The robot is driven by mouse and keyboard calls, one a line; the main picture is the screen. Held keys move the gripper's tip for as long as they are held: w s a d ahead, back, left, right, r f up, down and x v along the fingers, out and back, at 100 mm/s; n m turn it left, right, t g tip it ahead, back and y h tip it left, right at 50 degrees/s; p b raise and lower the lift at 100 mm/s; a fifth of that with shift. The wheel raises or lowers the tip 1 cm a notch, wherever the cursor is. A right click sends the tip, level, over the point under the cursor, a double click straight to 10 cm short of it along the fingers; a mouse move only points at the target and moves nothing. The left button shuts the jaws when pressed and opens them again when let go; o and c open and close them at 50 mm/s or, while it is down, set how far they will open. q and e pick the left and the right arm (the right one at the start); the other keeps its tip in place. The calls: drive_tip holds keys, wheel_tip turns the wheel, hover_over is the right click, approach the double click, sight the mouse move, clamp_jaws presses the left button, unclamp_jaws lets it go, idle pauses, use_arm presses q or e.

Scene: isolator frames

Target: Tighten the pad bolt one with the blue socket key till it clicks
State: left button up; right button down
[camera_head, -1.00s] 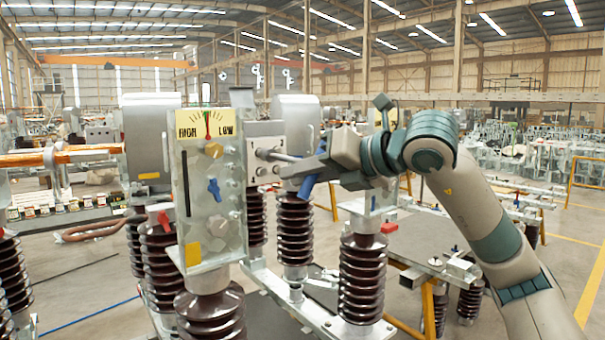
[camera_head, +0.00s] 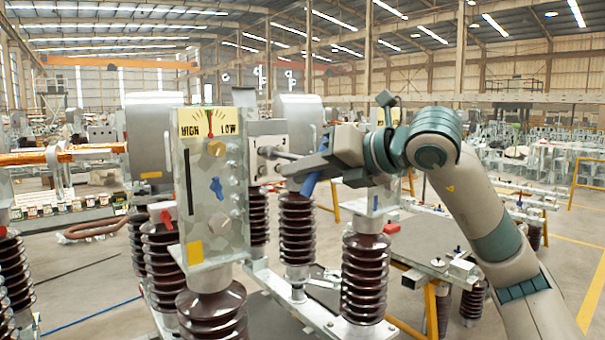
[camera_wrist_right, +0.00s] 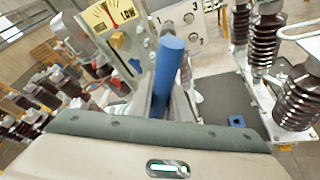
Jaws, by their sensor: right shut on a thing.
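My right gripper (camera_head: 303,172) is shut on the blue socket key (camera_head: 309,186), just right of the pad (camera_head: 283,128). The key's blue handle (camera_wrist_right: 168,68) stands between the fingers in the right wrist view. A grey shaft (camera_head: 279,154) runs left from the gripper to the pad face, at its upper bolt position. The fingers and handle partly cover the contact, so I cannot tell whether the socket is fully seated. In the wrist view the pad (camera_wrist_right: 187,15) carries printed numbers beside its holes. My left gripper is out of view.
A yellow HIGH/LOW dial (camera_head: 209,124) tops the metal panel (camera_head: 207,220) left of the pad; a blue lever (camera_head: 216,188) sticks out from it. Brown ribbed insulators (camera_head: 365,280) stand close below my right arm. A grey table (camera_head: 415,243) lies to the right.

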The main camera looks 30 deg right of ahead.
drive_tip(key=shift+w, duration=1.1)
idle(0.6)
drive_tip(key=shift+a, duration=0.1)
